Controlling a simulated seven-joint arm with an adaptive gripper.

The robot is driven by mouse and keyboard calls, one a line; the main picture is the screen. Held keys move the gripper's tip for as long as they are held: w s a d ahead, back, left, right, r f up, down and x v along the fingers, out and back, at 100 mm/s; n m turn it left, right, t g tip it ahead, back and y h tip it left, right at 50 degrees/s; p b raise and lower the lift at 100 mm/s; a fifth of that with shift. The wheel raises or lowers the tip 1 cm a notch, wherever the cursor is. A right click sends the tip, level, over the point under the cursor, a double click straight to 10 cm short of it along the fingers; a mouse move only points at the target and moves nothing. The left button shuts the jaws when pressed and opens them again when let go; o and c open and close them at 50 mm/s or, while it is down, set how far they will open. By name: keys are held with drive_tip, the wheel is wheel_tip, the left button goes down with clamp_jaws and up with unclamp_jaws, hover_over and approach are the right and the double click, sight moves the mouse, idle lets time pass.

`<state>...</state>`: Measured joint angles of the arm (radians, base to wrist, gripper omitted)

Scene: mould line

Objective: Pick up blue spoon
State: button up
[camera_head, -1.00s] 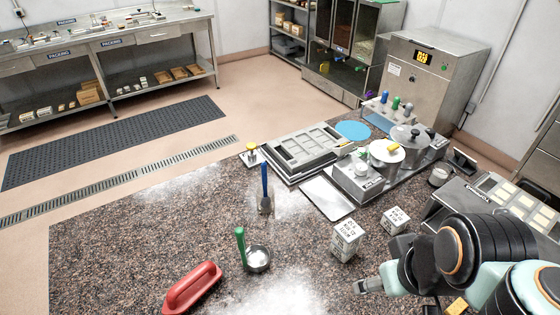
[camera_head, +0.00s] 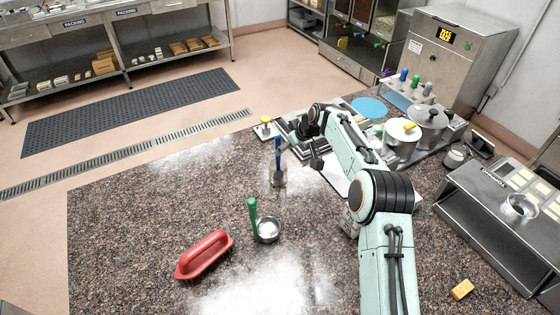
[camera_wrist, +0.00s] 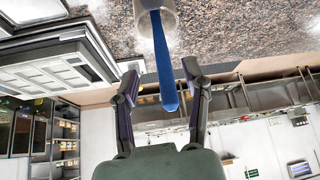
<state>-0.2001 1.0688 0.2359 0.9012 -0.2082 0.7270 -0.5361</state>
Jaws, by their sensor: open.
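My gripper is open, with one finger on each side of the handle. Gaps show between handle and fingers, so it does not hold the spoon. In the head view my wrist is just right of the handle, and the fingertips are hard to make out.
A green-handled ladle (camera_head: 253,214) and a red float (camera_head: 204,255) stand on the counter nearer the front. A yellow-knobbed stamp (camera_head: 266,122) stands behind the spoon. My arm partly covers the moulds and tray at right. The counter's front left is clear.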

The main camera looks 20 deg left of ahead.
sight(278, 159)
drive_tip(key=x, duration=0.6)
drive_tip(key=shift+a+f, duration=0.15)
clamp_jaws()
